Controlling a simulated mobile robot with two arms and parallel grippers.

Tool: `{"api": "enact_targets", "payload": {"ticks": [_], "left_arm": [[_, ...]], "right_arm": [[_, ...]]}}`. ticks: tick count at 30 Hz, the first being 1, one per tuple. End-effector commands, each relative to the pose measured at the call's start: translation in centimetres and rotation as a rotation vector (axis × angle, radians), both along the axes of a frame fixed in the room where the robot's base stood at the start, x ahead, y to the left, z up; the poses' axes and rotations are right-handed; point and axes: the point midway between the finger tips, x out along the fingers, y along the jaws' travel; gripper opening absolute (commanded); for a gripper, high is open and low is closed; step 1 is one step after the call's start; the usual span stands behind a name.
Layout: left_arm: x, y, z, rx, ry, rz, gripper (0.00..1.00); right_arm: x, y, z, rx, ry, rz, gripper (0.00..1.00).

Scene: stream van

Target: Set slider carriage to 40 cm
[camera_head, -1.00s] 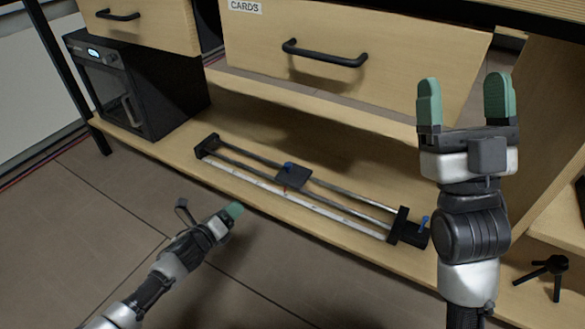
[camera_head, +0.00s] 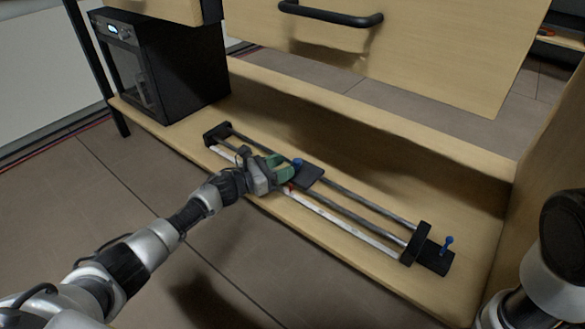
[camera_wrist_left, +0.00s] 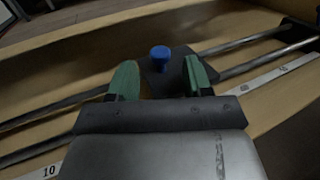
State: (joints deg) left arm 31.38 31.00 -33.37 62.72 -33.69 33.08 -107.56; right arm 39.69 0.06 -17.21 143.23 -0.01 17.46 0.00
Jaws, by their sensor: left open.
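The slider lies on the low wooden shelf, with two dark rails (camera_head: 365,203) between black end blocks and a white scale strip (camera_head: 335,224) along its front. Its dark carriage (camera_head: 309,175) sits partway along the rails and carries a blue knob (camera_head: 297,163) and a small red pointer. My left gripper (camera_head: 281,168) is open at the carriage's left side. In the left wrist view its green fingertips (camera_wrist_left: 160,80) stand either side of the carriage's near part, with the blue knob (camera_wrist_left: 161,58) just beyond. Contact is unclear. My right gripper is out of view; only its arm shows at lower right.
A black appliance (camera_head: 165,62) stands at the shelf's left end. A drawer with a black handle (camera_head: 330,15) hangs above. A second blue knob (camera_head: 448,241) is on the slider's right end block. The scale reads 10 near the left in the left wrist view.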

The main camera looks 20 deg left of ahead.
Motion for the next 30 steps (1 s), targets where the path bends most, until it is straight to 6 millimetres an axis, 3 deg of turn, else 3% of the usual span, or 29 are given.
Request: {"api": "enact_targets", "payload": {"ticks": [6,17,27,30], "left_arm": [[2.1,-1.8,-0.2,0.000,-0.001,0.001,0.50],[2.5,-2.3,0.0,-0.001,0.001,0.001,0.50],[2.5,-2.2,0.0,-0.001,0.001,0.001,0.01],[2.5,-2.2,0.0,-0.001,0.001,0.001,0.00]], "right_arm": [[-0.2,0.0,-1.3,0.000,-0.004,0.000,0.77],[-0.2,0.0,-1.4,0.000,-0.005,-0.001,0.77],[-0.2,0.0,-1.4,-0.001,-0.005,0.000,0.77],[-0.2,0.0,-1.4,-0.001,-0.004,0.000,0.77]]}}
